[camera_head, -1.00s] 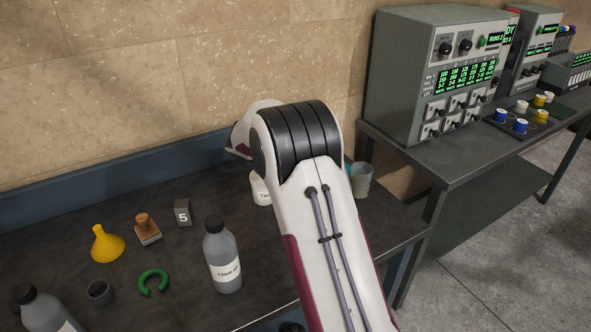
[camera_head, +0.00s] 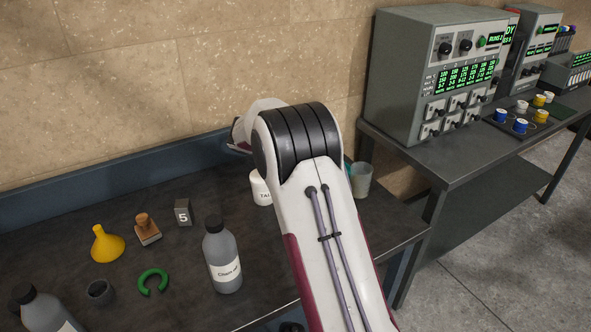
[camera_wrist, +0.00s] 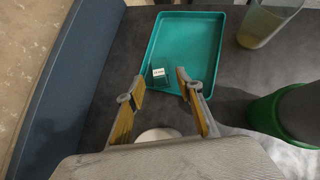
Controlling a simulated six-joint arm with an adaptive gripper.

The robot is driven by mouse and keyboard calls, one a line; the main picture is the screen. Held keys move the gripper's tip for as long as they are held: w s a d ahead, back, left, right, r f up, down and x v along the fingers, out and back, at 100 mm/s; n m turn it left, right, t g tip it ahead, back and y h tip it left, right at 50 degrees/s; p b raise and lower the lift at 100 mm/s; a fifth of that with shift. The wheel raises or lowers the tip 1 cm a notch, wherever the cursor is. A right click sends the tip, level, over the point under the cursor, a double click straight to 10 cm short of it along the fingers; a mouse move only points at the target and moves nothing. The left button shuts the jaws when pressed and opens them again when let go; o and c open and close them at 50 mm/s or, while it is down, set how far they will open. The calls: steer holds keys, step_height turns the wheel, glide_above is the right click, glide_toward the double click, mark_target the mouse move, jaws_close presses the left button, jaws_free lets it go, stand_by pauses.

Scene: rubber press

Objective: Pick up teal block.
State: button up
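The small teal block (camera_wrist: 159,79) with a white label on its top face sits in the near-left corner of a teal tray (camera_wrist: 205,24) in the wrist view. My gripper (camera_wrist: 160,77) is open, with its two yellow-and-grey fingers spread to the left and right of the block in the picture. I see no contact with the block; the height between them is hard to tell. In the head view my arm hides the gripper and the block, and only a sliver of teal shows behind it.
A clear beaker (camera_wrist: 268,24) stands right of the tray, and a green round object (camera_wrist: 263,112) is nearer. A white jar (camera_head: 261,188) stands beside my arm. A grey bottle (camera_head: 222,262), yellow funnel (camera_head: 107,246), stamp (camera_head: 147,231) and green ring (camera_head: 152,283) are further left.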

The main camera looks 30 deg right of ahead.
steer(key=shift+w+d+f, duration=0.3)
steer(key=shift+d+f, duration=0.15)
steer(key=shift+f, duration=0.05)
steer(key=shift+d+f, duration=0.1)
steer(key=shift+x, duration=2.5)
steer(key=shift+w, duration=0.15)
jaws_close()
